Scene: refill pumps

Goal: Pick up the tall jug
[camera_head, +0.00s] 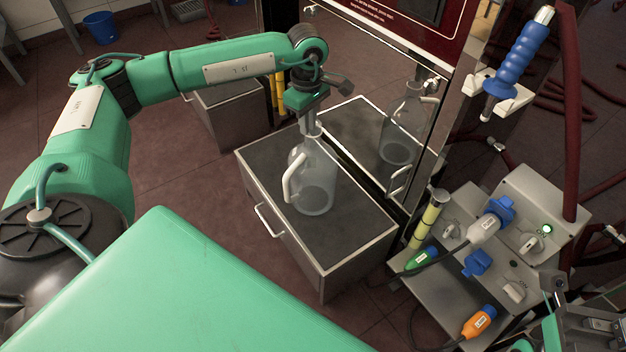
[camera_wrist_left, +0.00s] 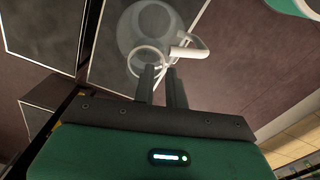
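The tall jug (camera_head: 313,185), clear with a pale side handle and a narrow neck, stands upright on the dark top of a low metal cabinet (camera_head: 262,179). In the left wrist view the jug (camera_wrist_left: 150,28) shows from above, with its round mouth by my fingers. My left gripper (camera_head: 310,130) points down at the jug's neck. In the left wrist view its two fingers (camera_wrist_left: 161,72) have a gap between them, with tips near the mouth's rim; contact is unclear. My right gripper (camera_head: 553,284) is partly in view at the lower right, its fingers unclear.
A shiny upright panel (camera_head: 362,125) behind the cabinet mirrors the jug. To the right stands a console (camera_head: 447,288) with blue, green and orange plugs and a yellow tube. A blue-handled tool (camera_head: 520,58) hangs above. A blue bucket (camera_head: 100,27) is far left.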

